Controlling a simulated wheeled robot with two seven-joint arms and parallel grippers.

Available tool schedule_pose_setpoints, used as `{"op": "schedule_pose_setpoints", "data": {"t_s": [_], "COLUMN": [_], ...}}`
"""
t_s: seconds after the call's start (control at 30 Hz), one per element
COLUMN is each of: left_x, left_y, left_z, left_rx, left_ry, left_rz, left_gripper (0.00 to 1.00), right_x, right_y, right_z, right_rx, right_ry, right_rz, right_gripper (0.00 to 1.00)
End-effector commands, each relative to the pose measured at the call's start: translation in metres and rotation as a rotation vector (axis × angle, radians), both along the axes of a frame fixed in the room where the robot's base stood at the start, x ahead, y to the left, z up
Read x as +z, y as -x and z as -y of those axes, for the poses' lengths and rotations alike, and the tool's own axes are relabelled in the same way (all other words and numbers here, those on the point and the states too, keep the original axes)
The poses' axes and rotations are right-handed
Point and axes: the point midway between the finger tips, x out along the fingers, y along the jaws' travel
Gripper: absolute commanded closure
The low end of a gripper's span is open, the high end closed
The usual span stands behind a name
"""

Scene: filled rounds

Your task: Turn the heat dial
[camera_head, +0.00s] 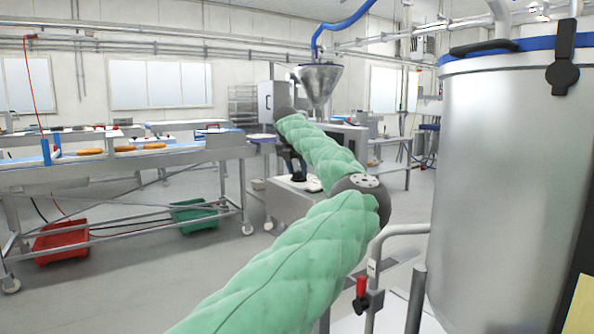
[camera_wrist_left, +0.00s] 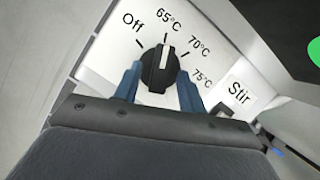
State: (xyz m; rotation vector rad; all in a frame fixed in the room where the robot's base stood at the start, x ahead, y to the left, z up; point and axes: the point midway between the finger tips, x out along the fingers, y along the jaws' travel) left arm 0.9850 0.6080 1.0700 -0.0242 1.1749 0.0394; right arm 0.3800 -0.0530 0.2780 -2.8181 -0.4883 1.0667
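The heat dial (camera_wrist_left: 160,74) is a black knob on a white panel in the left wrist view. Its white pointer line is directed up at about the 65°C mark, with Off to the left and 70°C and 75°C to the right. My left gripper (camera_wrist_left: 159,82) is open, its two blue fingers on either side of the dial's lower part; contact cannot be told. In the head view my green-sleeved left arm reaches forward to the middle, with the dark hand low over a pale box; the dial is not discernible there. My right gripper is not in view.
A Stir label (camera_wrist_left: 239,93) is right of the dial. A large steel tank (camera_head: 505,190) with a blue rim stands close on the right. A steel conveyor table (camera_head: 100,180) stands left, with red (camera_head: 62,241) and green (camera_head: 195,214) crates beneath. Floor between is open.

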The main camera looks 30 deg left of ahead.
Motion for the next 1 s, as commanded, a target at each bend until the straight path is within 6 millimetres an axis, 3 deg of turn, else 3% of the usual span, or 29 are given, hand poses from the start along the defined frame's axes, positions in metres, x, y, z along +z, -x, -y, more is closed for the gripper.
{"op": "schedule_pose_setpoints", "data": {"t_s": [0.47, 1.0], "left_x": [0.007, 0.069], "left_y": [0.003, 0.029], "left_z": [0.0, 0.001], "left_rx": [0.0, 0.0], "left_ry": [0.001, 0.0], "left_rz": [-0.002, -0.002], "left_gripper": [0.58, 0.58], "right_x": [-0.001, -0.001], "right_y": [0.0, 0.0], "right_z": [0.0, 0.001], "right_rx": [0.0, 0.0], "right_ry": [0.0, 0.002], "right_rz": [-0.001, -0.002], "right_gripper": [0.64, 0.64]}}
